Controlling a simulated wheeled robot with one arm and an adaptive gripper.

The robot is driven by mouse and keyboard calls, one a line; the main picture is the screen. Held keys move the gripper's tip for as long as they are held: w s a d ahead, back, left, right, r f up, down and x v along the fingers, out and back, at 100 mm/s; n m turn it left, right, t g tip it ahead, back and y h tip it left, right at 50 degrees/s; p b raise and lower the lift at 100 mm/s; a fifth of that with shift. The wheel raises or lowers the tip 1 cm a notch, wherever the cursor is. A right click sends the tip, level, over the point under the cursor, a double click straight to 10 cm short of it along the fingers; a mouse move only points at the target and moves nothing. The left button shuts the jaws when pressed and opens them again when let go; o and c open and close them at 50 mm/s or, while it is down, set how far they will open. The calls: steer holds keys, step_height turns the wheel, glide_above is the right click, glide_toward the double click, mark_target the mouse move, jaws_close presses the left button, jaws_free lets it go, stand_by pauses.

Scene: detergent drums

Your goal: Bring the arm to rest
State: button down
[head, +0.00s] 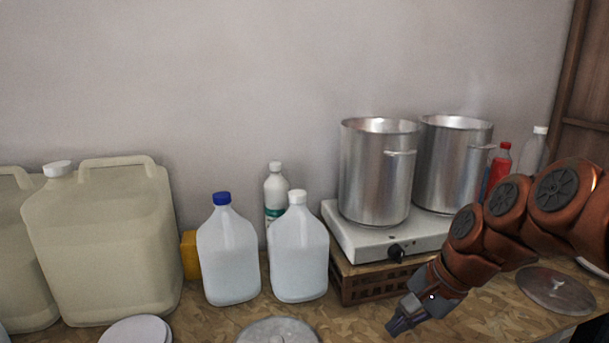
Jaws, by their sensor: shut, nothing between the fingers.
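My arm (506,215) is orange-brown and reaches in from the right edge in the head view. It slopes down and to the left, in front of the hot plate's right side. My gripper (393,328) is at its lower end, near the bottom of the picture, dark grey and pointing down and left. Its fingers are together and nothing shows between them. It appears apart from the jugs and pots.
Large beige drums (105,235) stand at left. Two jugs (228,255) (299,250) stand mid-table. Two steel pots (376,175) (451,165) sit on a white hot plate (365,246) over a wooden crate (362,287). A round metal lid (555,287) lies at right.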

steer(key=s+d+f+n+g+h, duration=0.1)
steer(key=s+f+n, duration=0.3)
steer(key=s, duration=0.7)
steer(key=s+d+f+n+g+h, duration=0.1)
steer(key=s+f+n+g+h, duration=0.2)
steer(key=s, duration=0.8)
step_height(320, 180, down, 2)
steer(key=n, duration=0.3)
steer(key=shift+f+h, duration=0.2)
steer(key=shift+h, duration=0.2)
